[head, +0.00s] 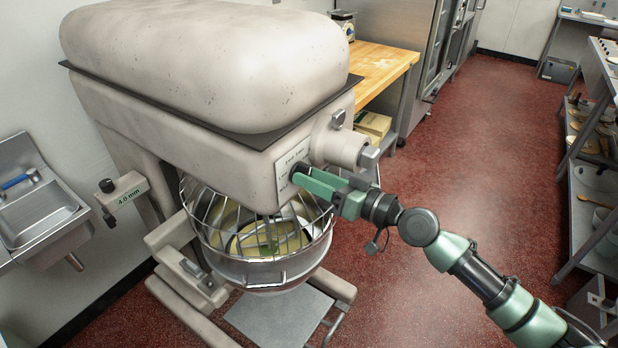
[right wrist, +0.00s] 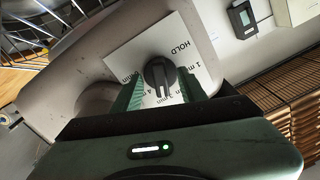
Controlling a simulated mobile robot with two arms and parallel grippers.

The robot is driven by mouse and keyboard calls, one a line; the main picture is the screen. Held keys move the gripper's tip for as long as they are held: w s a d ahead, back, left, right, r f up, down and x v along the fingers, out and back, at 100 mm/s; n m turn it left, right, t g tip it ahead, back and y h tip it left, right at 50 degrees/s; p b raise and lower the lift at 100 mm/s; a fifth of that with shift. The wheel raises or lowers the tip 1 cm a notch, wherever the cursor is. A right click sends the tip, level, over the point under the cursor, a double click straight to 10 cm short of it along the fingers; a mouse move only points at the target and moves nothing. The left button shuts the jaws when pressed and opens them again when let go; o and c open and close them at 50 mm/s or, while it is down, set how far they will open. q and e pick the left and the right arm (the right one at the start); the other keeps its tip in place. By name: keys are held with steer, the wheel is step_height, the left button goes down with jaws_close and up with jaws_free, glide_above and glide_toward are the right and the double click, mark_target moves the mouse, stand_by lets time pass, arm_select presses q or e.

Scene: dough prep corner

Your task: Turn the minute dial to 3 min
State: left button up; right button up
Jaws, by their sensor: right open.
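The minute dial (right wrist: 159,74) is a black round knob with a raised grip on a white plate (right wrist: 141,45) on the mixer's side. The plate reads HOLD and 1 min, with other minute marks partly hidden by my fingers. I cannot tell surely which mark the knob points at. My right gripper (right wrist: 162,88) is open, with one green finger on each side of the dial; contact is not clear. In the head view my right gripper (head: 302,178) reaches the plate from the right and partly hides the dial (head: 286,174). My left gripper is not in view.
The large mixer (head: 205,65) fills the left, with a wire guard (head: 225,222) and steel bowl (head: 262,272) just below my gripper. A knobbed lever (head: 122,192) and sink (head: 38,205) are left. A wooden table (head: 382,68) stands behind. Red floor (head: 450,150) is clear at right.

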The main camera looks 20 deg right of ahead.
steer(key=b+v, duration=0.2)
steer(key=v, duration=0.3)
steer(key=shift+a+b, duration=0.1)
steer(key=shift+b, duration=0.25)
